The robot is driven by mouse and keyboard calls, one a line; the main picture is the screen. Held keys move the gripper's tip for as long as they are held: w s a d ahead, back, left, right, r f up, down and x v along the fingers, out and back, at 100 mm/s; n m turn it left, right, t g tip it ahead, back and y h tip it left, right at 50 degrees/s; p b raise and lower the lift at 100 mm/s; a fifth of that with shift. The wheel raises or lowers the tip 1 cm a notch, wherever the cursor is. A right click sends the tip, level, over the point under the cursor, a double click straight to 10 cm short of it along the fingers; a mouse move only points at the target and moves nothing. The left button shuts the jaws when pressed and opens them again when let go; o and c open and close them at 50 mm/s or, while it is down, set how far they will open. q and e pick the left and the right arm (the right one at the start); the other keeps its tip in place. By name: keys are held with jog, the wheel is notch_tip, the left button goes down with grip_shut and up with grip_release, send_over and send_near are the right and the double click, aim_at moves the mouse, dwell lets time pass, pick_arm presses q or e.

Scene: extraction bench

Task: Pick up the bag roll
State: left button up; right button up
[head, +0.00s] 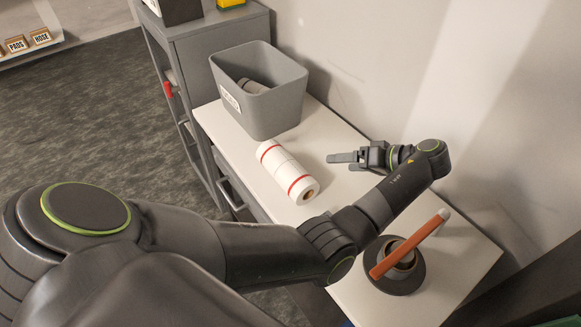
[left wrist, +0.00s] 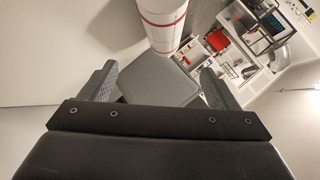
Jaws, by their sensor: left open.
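The bag roll (head: 279,167) is a white cylinder with red bands, lying on the white bench top in front of the grey bin. Its near end shows a brown core. It also shows at the top of the left wrist view (left wrist: 163,24), beyond the fingers. My left gripper (head: 346,160) is to the right of the roll, apart from it, with its fingers pointing left. In the left wrist view its fingers (left wrist: 158,86) are spread wide with nothing held between them. My right gripper is not in view.
A grey labelled bin (head: 272,108) holding a grey cylindrical item stands behind the roll. A round dark-based object with an orange-brown handle (head: 408,246) stands at the bench's near right. A wall runs along the bench's right side.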

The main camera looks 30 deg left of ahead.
aim_at(300, 167)
pick_arm(q)
jog(key=b+x, duration=0.7)
jog(key=x, duration=0.3)
jog(key=shift+s+f, duration=0.15)
jog(key=shift+s, duration=0.05)
jog(key=shift+a+f, duration=0.2)
jog(key=shift+a, duration=0.3)
jog(key=shift+s+a, duration=0.15)
jog(key=shift+a, duration=0.05)
jog(key=p+x, duration=0.2)
jog(key=x, duration=0.2)
jog(key=shift+s+a+f, duration=0.15)
jog(key=shift+s, duration=0.05)
jog(key=shift+a+f, duration=0.1)
jog(key=shift+f, duration=0.05)
jog(key=c, duration=0.9)
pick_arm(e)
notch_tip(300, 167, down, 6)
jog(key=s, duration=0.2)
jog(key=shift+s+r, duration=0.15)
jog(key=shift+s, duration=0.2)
